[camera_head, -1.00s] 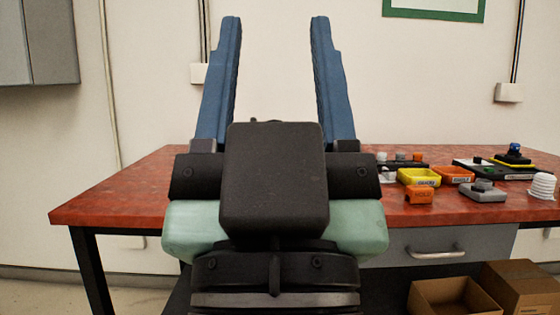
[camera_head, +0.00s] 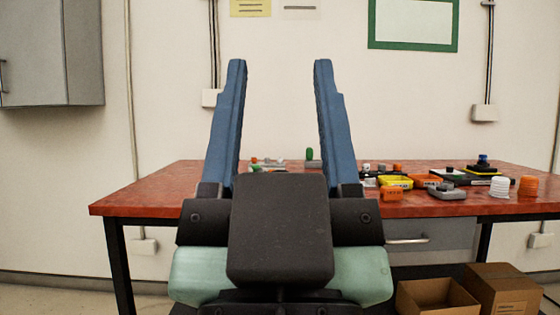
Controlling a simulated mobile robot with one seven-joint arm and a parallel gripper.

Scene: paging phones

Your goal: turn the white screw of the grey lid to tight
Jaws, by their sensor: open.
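My gripper (camera_head: 281,68) is open and empty, its two blue fingers pointing up and well apart in front of the wall. It stands between the camera and the red table, touching nothing I can see. A grey box-like part (camera_head: 447,193) with a small knob on top sits on the right half of the table; I cannot tell whether it is the grey lid. Small white and orange knobs (camera_head: 397,167) stand farther back. I cannot make out which piece is the white screw. My gripper hides part of the table.
The red table (camera_head: 140,197) has its left part clear. A yellow tray (camera_head: 397,182), an orange block (camera_head: 391,194), a white ribbed stack (camera_head: 499,188) and an orange ribbed stack (camera_head: 528,187) stand on the right. A green piece (camera_head: 312,157) shows between the fingers. Cardboard boxes (camera_head: 500,290) lie below.

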